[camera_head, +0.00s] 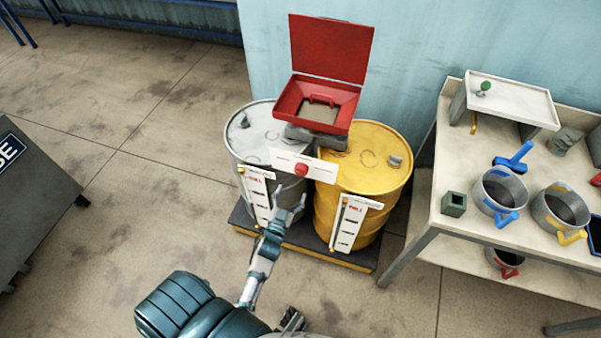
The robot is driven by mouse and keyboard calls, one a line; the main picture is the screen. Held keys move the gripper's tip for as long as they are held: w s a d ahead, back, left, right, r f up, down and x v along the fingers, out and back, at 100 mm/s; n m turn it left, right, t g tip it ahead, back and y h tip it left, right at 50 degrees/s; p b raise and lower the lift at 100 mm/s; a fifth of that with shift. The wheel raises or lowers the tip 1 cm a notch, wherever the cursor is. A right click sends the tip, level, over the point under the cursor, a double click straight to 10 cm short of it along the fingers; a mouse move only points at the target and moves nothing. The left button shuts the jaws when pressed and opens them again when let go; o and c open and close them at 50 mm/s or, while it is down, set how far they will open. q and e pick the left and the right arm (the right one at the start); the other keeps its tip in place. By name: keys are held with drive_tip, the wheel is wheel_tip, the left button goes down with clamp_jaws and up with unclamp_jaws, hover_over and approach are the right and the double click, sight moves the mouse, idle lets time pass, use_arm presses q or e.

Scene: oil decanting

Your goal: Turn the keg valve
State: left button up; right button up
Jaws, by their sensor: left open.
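A silver keg (252,131) and a yellow keg (375,176) stand side by side against the wall. A white plate (322,169) spans the gap between them at the front. A round red knob (301,169), which looks like the keg valve, sits on this plate. My left gripper (291,205) is open and empty, its fingers pointing up toward the knob. It appears just below and in front of the knob, apart from it.
An open red box (319,94) sits on top of the kegs. White gauge panels (353,224) front both kegs, which stand on a dark platform (310,250). A workbench (447,217) at right holds a blue-handled pot (484,197) and a yellow-handled pot (541,218).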

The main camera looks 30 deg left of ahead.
sight(300, 173)
use_arm(q)
drive_tip(key=b+x, duration=0.1)
drive_tip(key=x, duration=0.9)
drive_tip(key=shift+a, duration=0.1)
use_arm(e)
drive_tip(key=r, duration=0.3)
drive_tip(key=shift+w+r, duration=0.1)
drive_tip(key=shift+w, duration=0.3)
use_arm(q)
drive_tip(key=c, duration=1.2)
